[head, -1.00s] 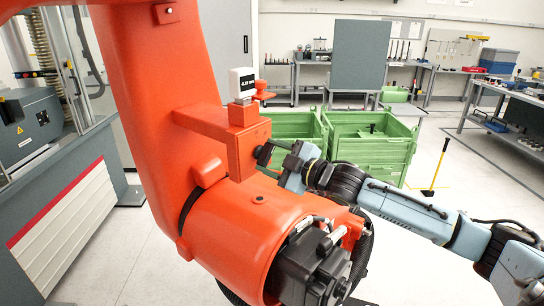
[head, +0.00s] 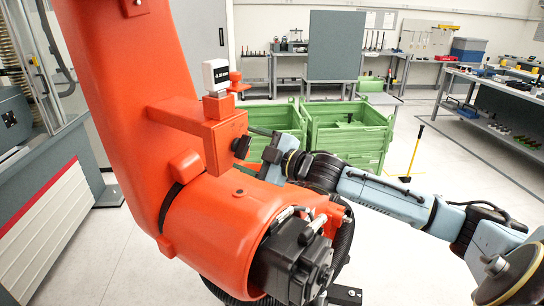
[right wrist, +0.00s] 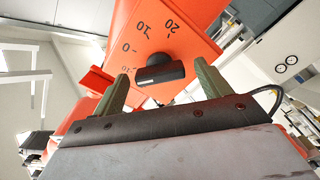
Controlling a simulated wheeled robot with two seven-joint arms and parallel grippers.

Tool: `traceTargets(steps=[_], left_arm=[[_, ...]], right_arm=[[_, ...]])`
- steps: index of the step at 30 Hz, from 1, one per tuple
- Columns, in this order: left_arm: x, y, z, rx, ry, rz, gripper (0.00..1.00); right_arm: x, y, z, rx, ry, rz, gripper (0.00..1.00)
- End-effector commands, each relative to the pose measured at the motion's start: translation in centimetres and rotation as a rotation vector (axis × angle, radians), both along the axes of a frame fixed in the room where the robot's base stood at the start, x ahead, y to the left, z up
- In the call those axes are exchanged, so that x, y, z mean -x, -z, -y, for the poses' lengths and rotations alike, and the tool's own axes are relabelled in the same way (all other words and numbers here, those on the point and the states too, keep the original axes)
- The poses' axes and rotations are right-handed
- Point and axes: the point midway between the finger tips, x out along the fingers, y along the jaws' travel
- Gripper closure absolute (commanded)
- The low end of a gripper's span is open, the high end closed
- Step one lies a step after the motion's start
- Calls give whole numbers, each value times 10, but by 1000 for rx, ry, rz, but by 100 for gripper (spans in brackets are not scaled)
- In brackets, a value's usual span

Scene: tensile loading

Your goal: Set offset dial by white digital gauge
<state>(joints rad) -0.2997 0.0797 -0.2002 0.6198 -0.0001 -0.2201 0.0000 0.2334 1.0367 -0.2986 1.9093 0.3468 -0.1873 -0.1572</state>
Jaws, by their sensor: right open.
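The white digital gauge (head: 215,76) stands upright on an orange bracket (head: 205,125) on the big orange arm. Its dark display is too small to read surely. The black offset dial knob (head: 241,147) sticks out of the bracket's right end. In the right wrist view the knob (right wrist: 160,71) sits below a printed scale with 0, 10 and 20. My right gripper (head: 258,147) is just right of the knob. Its two green-grey fingers (right wrist: 160,87) are open, one on each side of the knob, with visible gaps. My left gripper is out of view.
Green crates (head: 350,135) stand on the floor behind my right arm. A grey machine with a red-striped white panel (head: 45,225) is at left. Benches line the back and right. The floor at right is mostly clear, apart from a yellow-handled tool (head: 413,155).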

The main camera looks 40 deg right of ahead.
Motion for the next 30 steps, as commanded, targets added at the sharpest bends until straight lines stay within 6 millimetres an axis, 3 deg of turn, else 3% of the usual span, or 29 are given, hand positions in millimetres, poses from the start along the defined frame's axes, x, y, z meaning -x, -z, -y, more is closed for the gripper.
traceTargets(steps=[14,30], left_arm=[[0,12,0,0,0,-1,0],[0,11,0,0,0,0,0]], right_arm=[[47,3,15,2,-1,-4,24],[92,1,30,0,-1,-2,24]])
